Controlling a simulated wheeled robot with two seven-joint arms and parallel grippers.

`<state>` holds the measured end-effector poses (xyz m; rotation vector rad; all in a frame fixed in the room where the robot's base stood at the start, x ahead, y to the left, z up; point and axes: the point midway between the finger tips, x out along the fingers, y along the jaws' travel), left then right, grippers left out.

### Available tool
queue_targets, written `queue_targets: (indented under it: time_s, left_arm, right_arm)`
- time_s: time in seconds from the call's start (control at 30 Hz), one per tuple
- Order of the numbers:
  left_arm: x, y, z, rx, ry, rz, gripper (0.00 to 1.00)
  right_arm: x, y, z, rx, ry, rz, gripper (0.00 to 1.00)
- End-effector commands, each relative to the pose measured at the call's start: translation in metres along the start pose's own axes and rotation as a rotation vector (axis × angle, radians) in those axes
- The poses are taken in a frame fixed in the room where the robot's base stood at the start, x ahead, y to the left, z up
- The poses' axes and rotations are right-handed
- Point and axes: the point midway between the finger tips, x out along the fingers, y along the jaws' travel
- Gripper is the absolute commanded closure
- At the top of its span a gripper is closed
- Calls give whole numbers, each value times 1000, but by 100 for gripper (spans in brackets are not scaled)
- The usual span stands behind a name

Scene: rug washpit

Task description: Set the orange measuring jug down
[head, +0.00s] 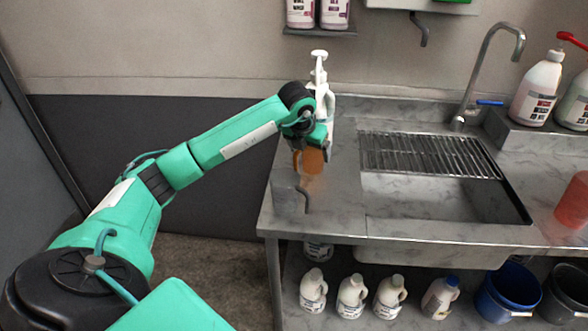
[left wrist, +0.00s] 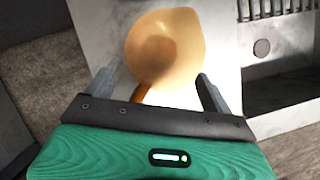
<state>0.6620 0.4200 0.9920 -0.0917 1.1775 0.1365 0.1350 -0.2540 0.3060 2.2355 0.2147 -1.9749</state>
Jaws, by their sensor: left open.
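The orange measuring jug (head: 312,162) is at the left end of the steel counter (head: 335,205), partly hidden by my left gripper (head: 308,146) in the head view. In the left wrist view the jug (left wrist: 168,45) shows from above, mouth toward the camera, looking empty, with its handle (left wrist: 140,92) pointing at my gripper. The left fingers (left wrist: 158,90) are open and spread on either side of the handle, with clear gaps to it. The jug looks upright; its base is hidden from view. My right gripper is not in view.
A white pump bottle (head: 319,95) stands just behind my left gripper. The sink (head: 430,205) with a drain rack (head: 425,155) and a tap (head: 490,70) lies to the right. A red container (head: 573,203) stands at the far right. Several white bottles are on the lower shelf.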

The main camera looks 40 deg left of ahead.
Motion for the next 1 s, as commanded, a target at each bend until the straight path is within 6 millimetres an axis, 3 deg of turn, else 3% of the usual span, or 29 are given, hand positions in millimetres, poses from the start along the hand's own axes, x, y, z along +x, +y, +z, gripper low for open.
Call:
queue_targets:
  time_s: [0.3, 0.5, 1.0]
  left_arm:
    - [-21, 1, -57, 2, -2, 2, 15]
    - [-32, 1, -83, 1, -1, 2, 15]
    - [-39, 0, -93, -1, -1, 0, 15]
  right_arm:
    - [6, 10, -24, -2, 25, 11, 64]
    - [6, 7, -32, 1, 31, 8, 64]
    - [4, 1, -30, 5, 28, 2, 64]
